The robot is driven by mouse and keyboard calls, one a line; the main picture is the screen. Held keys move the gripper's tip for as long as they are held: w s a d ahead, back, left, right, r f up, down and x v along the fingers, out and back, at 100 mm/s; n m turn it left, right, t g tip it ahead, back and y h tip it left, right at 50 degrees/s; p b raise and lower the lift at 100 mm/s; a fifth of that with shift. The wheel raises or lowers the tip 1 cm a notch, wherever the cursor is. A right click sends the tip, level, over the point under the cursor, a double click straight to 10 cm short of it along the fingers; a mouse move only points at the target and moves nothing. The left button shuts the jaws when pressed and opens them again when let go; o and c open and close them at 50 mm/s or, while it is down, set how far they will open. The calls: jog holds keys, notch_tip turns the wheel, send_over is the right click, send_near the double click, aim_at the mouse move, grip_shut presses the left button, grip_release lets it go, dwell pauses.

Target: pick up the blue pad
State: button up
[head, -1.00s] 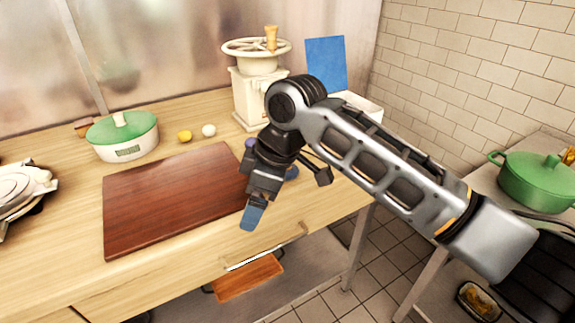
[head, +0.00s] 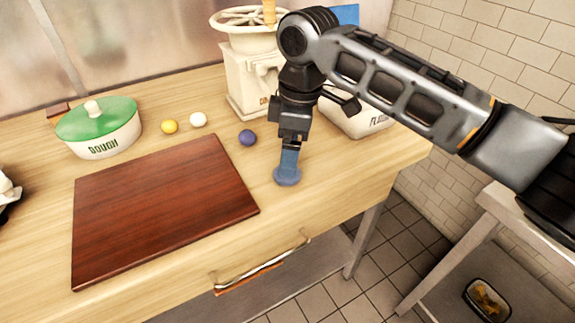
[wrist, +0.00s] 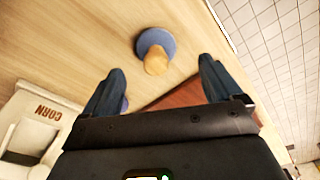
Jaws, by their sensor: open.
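The blue pad (head: 287,178) is a small round blue disc on the wooden counter, right of the brown board. In the wrist view, the pad (wrist: 150,36) shows a pale wooden knob standing on it. My gripper (head: 289,160) points down just above the pad in the head view, its blue fingers covering the knob there. In the wrist view, my gripper (wrist: 160,72) is open, with the knob a little ahead of the gap between the fingertips. Nothing is held. I cannot tell the exact height between fingertips and pad.
A dark blue ball (head: 247,137) lies close to the left, with white (head: 198,120) and yellow (head: 169,127) balls farther left. The brown board (head: 160,210) lies left. A cream mill (head: 250,80) and flour bin (head: 355,118) stand behind. The counter's front edge is near.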

aim_at(281, 181)
jog(key=f, duration=0.3)
jog(key=f+p, duration=0.1)
jog(key=f, duration=0.1)
jog(key=shift+w+a+f, duration=0.25)
jog(key=shift+a+f, duration=0.05)
jog(key=shift+a, duration=0.1)
jog(key=shift+c, duration=0.3)
jog(key=c, duration=1.1)
